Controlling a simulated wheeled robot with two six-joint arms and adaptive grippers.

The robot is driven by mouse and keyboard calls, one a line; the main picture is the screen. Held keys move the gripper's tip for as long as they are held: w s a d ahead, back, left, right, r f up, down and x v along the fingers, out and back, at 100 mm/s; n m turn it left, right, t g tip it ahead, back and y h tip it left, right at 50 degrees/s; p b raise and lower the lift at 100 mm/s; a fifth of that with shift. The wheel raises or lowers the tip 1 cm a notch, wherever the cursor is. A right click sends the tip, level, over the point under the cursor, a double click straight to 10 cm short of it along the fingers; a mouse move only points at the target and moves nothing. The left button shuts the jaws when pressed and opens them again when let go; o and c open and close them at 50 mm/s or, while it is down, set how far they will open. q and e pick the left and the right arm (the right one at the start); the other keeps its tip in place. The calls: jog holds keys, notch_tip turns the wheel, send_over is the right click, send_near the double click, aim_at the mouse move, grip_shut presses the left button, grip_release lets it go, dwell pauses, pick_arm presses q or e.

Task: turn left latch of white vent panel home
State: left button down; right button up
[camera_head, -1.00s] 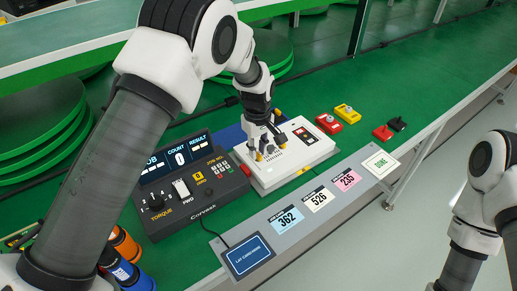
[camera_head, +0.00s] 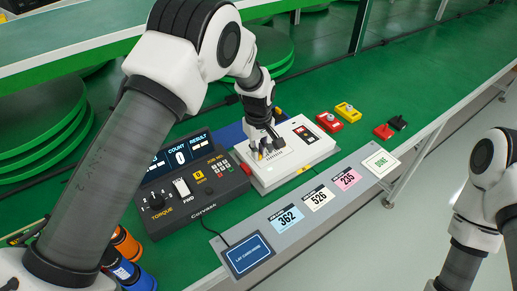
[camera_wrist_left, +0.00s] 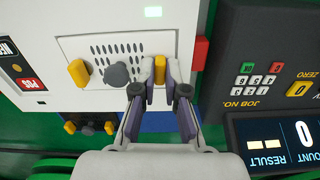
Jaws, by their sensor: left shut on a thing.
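The white vent panel (camera_head: 312,158) lies on the green line; it also fills the upper left of the left wrist view (camera_wrist_left: 100,28). It has a slotted vent, a grey knob (camera_wrist_left: 117,75) and two yellow latches. My left gripper (camera_wrist_left: 160,80) is shut on the left latch (camera_wrist_left: 160,68), the one nearer the dark torque controller. That latch stands upright in the wrist view between the fingertips. The other latch (camera_wrist_left: 78,72) is free and slightly slanted. In the head view my left gripper (camera_head: 264,148) partly hides the vent and latches.
The dark torque controller (camera_head: 203,203) stands close on the panel's left. Red and yellow blocks (camera_head: 328,122) and a red-and-black block (camera_head: 384,131) lie to the right. A grey strip with cards (camera_head: 300,222) runs in front. Green belt is clear at far right.

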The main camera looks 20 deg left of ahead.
pick_arm(q)
jog(key=m+p, duration=0.2)
jog(key=m, duration=0.2)
jog(key=shift+m+p, duration=0.3)
jog(key=shift+f+m+p, duration=0.1)
jog(key=shift+m+p, duration=0.65)
jog(key=shift+m, duration=1.45)
jog(key=c, duration=1.6)
grip_release()
jog(key=shift+o, duration=0.6)
jog(key=shift+w+f, duration=0.1)
notch_tip(320, 180, up, 12)
jog(key=shift+d, duration=0.1)
